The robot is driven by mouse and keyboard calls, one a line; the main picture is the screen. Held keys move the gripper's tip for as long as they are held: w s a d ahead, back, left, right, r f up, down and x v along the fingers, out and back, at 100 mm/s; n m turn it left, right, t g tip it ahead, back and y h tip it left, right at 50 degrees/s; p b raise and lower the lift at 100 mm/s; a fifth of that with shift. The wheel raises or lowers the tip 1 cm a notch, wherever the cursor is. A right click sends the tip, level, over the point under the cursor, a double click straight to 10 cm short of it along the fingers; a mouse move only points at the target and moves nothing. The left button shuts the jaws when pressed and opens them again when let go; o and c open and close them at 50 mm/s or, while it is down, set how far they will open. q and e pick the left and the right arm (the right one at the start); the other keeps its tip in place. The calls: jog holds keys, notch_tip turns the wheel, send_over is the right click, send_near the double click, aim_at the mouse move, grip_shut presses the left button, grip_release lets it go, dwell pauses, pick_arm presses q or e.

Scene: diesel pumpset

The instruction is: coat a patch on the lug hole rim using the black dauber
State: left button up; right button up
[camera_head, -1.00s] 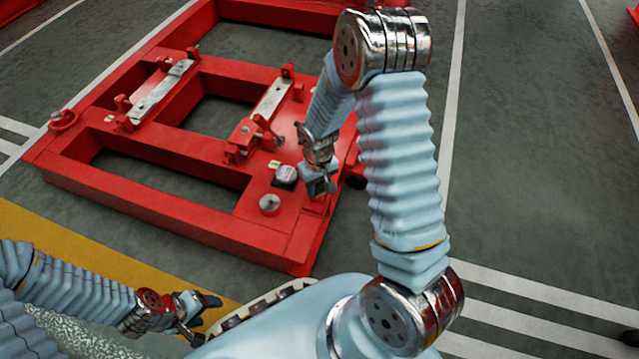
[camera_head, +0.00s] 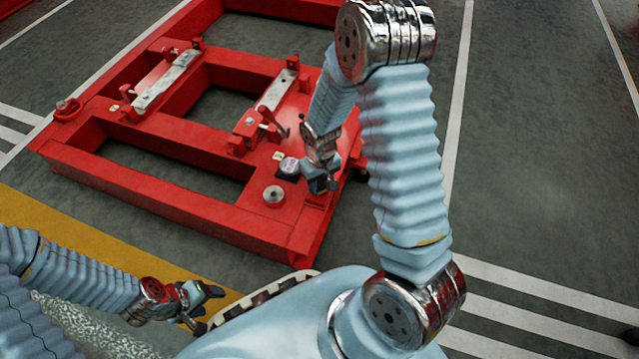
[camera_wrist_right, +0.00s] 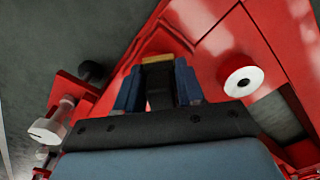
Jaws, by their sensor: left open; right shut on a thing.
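My right gripper (camera_head: 322,185) is over the near right corner of the red frame (camera_head: 180,199). In the right wrist view its blue fingers (camera_wrist_right: 158,88) are shut on the black dauber (camera_wrist_right: 160,82), which has a tan tip (camera_wrist_right: 157,59) pointing at a red surface. I cannot tell whether the tip touches it. No lug hole rim shows clearly near the dauber. My left gripper (camera_head: 207,308) is open and empty, low in the head view, apart from the frame.
A silver disc (camera_head: 274,195) and a small silver-topped black item (camera_head: 288,168) sit on the frame beside my right gripper. The wrist view shows a pale round boss (camera_wrist_right: 243,79) and a bolt (camera_wrist_right: 51,126).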

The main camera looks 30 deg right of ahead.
jog(key=shift+w+d, duration=0.75)
jog(key=shift+d, duration=0.2)
jog(key=shift+r, duration=0.2)
notch_tip(320, 180, up, 8)
jog(key=p, duration=0.6)
jog(key=shift+f, duration=0.15)
jog(key=shift+w, duration=0.1)
